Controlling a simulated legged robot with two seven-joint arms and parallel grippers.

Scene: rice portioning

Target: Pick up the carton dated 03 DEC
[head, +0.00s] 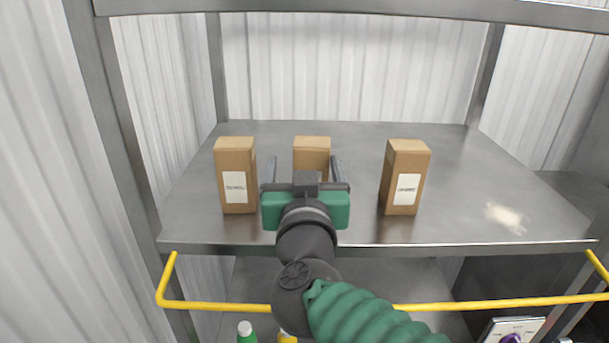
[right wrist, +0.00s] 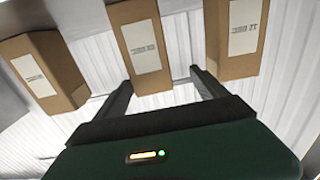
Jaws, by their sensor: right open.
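Three tall brown cartons with white labels stand apart on the grey metal shelf (head: 460,180). The middle carton (head: 312,146) is partly hidden behind my right gripper (head: 305,165) in the head view. My left gripper is not in view.
The left carton (head: 236,160) and right carton (head: 404,160) flank the middle one; their labels are too small to read surely. A pale patch (head: 505,218) lies at the shelf's right. A yellow rail (head: 450,305) runs below the front edge. Metal posts stand at the sides.

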